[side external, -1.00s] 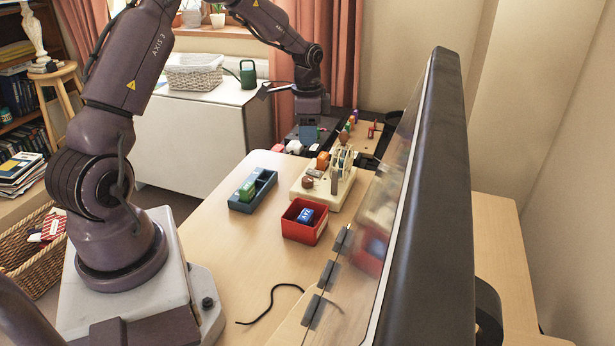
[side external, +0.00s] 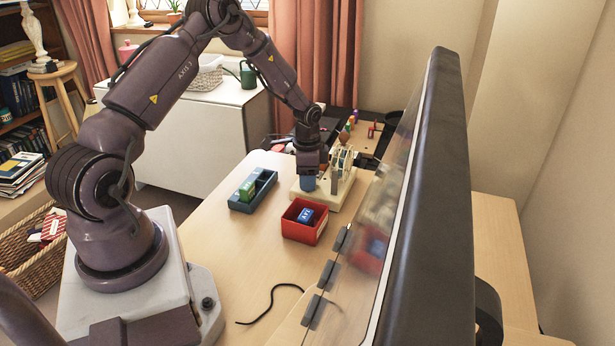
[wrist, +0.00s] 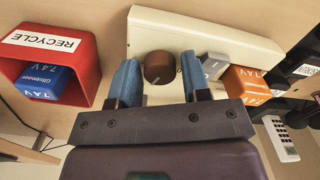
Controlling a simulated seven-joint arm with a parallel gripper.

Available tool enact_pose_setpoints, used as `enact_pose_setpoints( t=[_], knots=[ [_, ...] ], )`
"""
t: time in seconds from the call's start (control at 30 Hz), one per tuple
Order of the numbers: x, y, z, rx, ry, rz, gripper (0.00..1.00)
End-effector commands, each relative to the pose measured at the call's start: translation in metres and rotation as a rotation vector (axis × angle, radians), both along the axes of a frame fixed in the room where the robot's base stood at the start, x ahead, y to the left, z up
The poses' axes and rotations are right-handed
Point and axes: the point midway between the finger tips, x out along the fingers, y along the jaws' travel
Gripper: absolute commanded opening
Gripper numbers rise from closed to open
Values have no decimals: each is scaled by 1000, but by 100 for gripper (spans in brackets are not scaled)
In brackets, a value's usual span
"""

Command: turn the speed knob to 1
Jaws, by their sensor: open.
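A cream-coloured device (side external: 326,203) stands on the table, and its body also shows in the wrist view (wrist: 225,42). A round brown knob (wrist: 157,65) sits on it, with a faint pale mark near its lower edge. My gripper (side external: 308,183) points down over the device. In the wrist view its two blue fingers (wrist: 159,76) are open, one on each side of the knob, with a visible gap on both sides. I cannot make out any speed numbers. In the side view the gripper hides the knob.
A red box (side external: 295,232) marked RECYCLE holds a blue battery (side external: 306,215), close to the device. A blue tray (side external: 262,192) with a green block stands left. An orange battery (wrist: 247,84) and a grey part (wrist: 214,65) sit beside the fingers. A large dark-framed screen (side external: 440,200) stands right.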

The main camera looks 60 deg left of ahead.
Motion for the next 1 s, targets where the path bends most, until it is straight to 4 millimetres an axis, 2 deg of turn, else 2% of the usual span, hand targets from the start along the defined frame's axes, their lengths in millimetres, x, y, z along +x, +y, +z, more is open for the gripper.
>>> enact_pose_setpoints(
  t=[0.13, 0.27, 0.3, 0.63, 1.0],
  knots=[
    [0, 0, 0, 0, 0, 0, 41],
    [0, 0, 1, 0, 0, 0, 11],
    [0, 0, 1, 0, 0, 0, 9],
    [0, 0, 1, 1, 0, 58, 9],
    [0, 0, 1, 1, 1, 298, 9]
  ],
)
